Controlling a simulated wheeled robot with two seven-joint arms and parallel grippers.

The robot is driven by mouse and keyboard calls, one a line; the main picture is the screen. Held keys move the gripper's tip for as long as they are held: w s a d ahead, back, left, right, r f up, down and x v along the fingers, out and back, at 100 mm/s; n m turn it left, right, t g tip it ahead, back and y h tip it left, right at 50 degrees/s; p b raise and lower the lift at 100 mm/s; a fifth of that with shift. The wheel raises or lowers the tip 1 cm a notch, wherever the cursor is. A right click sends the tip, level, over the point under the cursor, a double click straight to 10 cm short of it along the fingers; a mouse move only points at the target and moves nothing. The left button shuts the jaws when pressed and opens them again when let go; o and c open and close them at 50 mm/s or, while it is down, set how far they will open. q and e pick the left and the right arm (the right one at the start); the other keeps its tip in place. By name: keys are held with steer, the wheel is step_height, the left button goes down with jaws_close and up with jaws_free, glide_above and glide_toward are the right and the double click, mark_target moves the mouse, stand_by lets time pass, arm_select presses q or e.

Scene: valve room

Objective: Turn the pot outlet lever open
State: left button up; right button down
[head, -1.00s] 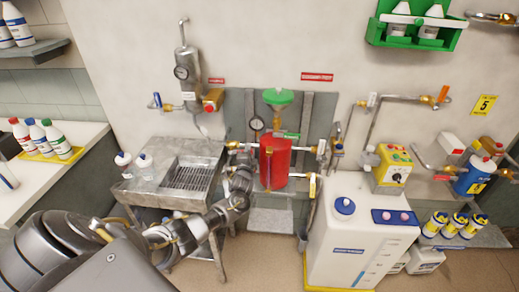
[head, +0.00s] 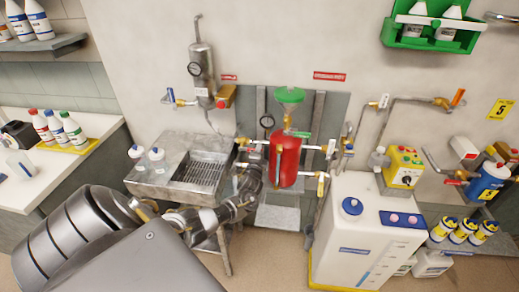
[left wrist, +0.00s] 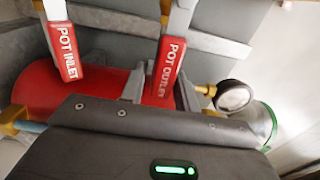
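The pot outlet lever (left wrist: 170,62), a pale bar with a red sleeve lettered POT OUTLET, shows in the left wrist view. The similar pot inlet lever (left wrist: 67,48) hangs to its left. My left gripper (left wrist: 161,90) is open, with its grey fingers apart on either side of the outlet lever's red end; contact cannot be told. Behind them is the red pot (left wrist: 92,88), which in the head view stands upright under a green funnel (head: 289,96). There my left gripper (head: 256,168) is at the pot's left side and hides the outlet lever. My right gripper is not in view.
A steel sink table (head: 150,188) stands left of the pot. A white tank (head: 350,235) stands close on the right. A round gauge (left wrist: 234,96) and pipes crowd the pot. A yellow switch box (head: 404,165) is on the wall at right.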

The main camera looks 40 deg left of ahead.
arm_select(q)
steer(key=shift+o, duration=1)
steer(key=v, duration=1)
steer(key=shift+s+d+b, duration=0.3)
